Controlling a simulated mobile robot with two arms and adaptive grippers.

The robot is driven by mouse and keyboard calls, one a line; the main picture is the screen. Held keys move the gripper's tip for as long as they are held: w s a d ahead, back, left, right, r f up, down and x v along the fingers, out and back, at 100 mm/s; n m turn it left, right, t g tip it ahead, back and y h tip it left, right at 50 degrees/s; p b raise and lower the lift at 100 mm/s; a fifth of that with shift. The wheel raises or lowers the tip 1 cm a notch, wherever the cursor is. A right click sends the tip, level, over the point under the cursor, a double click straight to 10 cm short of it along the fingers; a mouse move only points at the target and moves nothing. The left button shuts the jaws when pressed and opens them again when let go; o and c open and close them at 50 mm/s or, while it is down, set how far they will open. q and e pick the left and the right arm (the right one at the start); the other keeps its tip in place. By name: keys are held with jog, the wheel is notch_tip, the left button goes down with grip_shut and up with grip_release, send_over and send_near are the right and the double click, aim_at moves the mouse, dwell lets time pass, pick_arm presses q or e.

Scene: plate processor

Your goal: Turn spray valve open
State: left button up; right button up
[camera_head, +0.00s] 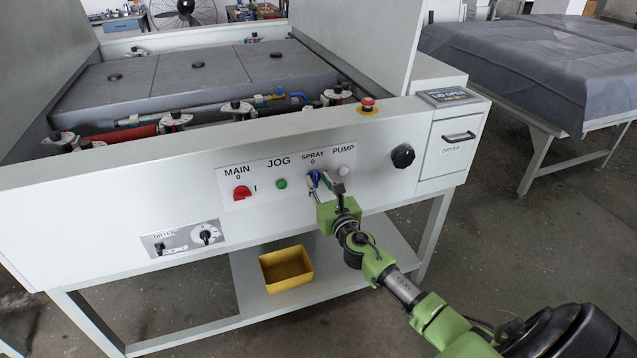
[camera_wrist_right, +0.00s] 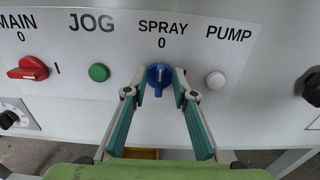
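The spray valve is a blue knob (camera_wrist_right: 160,78) under the SPRAY label on the white front panel. Its pale pointer mark stands upright, toward the 0 above it. It also shows in the head view (camera_head: 314,176). My right gripper (camera_wrist_right: 160,72) has its two fingers apart, one fingertip on each side of the knob. A thin gap seems to show between fingertips and knob. In the head view my right gripper (camera_head: 325,186) reaches up to the panel from the lower right and covers the knob's lower part. My left gripper is in neither view.
Left of the knob are a green JOG button (camera_wrist_right: 99,72) and a red MAIN switch (camera_wrist_right: 27,68). A white PUMP button (camera_wrist_right: 215,80) sits close to the right finger. A black round knob (camera_head: 402,156) and red emergency button (camera_head: 367,104) are farther right. A yellow bin (camera_head: 287,279) stands on the shelf below.

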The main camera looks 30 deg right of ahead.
jog(key=shift+w, duration=0.25)
grip_shut()
